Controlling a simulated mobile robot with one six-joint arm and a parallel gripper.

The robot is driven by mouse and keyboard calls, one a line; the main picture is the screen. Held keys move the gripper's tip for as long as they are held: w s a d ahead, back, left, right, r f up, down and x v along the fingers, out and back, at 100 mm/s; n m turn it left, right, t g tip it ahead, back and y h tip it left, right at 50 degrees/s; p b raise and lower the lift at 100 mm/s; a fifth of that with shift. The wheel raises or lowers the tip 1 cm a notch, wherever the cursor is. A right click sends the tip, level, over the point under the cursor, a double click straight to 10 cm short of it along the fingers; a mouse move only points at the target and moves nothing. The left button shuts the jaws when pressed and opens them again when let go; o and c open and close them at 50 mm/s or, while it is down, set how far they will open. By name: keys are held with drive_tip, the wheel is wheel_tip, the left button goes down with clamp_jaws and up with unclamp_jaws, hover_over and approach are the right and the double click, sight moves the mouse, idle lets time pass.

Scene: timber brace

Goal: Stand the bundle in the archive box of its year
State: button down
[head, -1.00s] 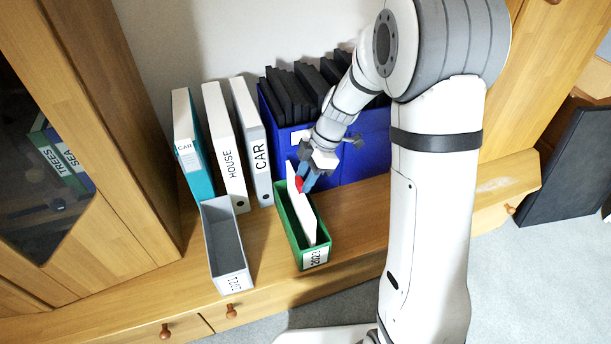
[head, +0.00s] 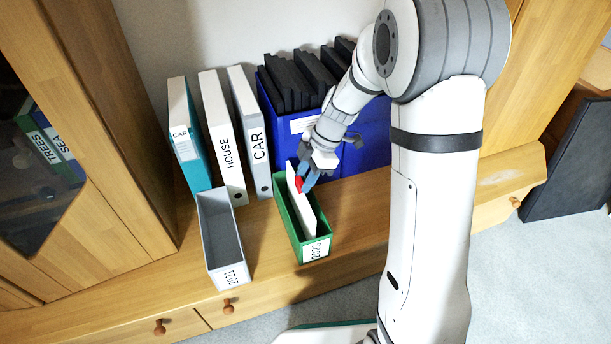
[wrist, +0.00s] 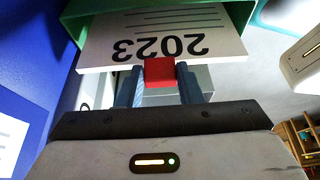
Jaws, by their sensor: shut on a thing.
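The bundle (head: 301,208) is a white slab with a red tab on its edge. In the wrist view, the bundle (wrist: 165,40) shows the printed year 2023, upside down. My gripper (head: 303,183) is shut on the red tab (wrist: 159,72), its blue fingers on either side. The bundle stands on edge inside the green archive box (head: 285,222), its upper part above the rim. Whether it touches the floor is hidden. A grey archive box (head: 224,240) labelled 2021 stands to the left, empty.
Binders stand behind: a teal CAR binder (head: 190,140), a white HOUSE binder (head: 222,140) and a grey CAR binder (head: 250,130). A blue bin (head: 285,143) with several black folders is behind my gripper. Bare wooden shelf (head: 352,210) lies right of the green box.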

drive_tip(key=shift+f+b, duration=0.65)
drive_tip(key=shift+f, duration=0.2)
drive_tip(key=shift+c, duration=2.3)
unclamp_jaws()
wheel_tip(320, 180, up, 8)
drive_tip(key=p, duration=0.4)
